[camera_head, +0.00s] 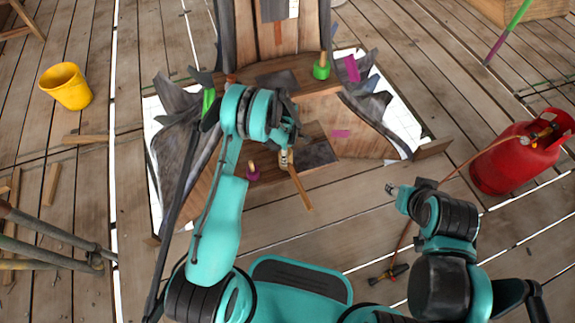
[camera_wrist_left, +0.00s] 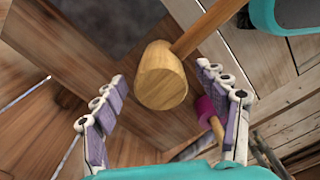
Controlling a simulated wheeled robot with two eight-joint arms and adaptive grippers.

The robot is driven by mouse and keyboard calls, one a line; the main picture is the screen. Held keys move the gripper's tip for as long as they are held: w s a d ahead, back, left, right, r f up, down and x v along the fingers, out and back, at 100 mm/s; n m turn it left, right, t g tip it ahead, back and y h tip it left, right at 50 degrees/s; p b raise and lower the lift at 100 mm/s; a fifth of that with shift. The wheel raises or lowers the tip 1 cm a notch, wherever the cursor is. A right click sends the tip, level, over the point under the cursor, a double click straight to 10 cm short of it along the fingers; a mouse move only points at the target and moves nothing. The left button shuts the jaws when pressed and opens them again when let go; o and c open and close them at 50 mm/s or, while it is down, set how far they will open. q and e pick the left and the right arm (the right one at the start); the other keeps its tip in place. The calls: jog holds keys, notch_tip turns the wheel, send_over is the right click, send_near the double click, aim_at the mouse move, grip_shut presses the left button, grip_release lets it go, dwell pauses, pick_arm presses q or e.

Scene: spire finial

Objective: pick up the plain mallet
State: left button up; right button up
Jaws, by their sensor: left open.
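The plain mallet has a bare wooden head, seen in the left wrist view (camera_wrist_left: 162,78), with a wooden handle running to the upper right. In the head view its handle (camera_head: 301,192) slants down and right from below my left gripper (camera_head: 285,158), and the head is mostly hidden by that gripper. In the left wrist view my left gripper is open, its fingers apart on either side of the mallet head. I cannot tell how far the head is from the fingertips. My right gripper (camera_head: 397,191) is off to the right, away from the mallet; its jaws are too small to read.
A magenta piece with a wooden peg (camera_head: 253,174) stands left of the mallet; it is close to one left finger in the wrist view. A green piece (camera_head: 321,70) is further back on the wooden structure.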

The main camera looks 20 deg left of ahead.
pick_arm(q)
jog(key=shift+f, duration=0.6)
jog(key=shift+r, duration=0.1)
jog(key=c, duration=1.4)
jog(key=shift+r, duration=0.1)
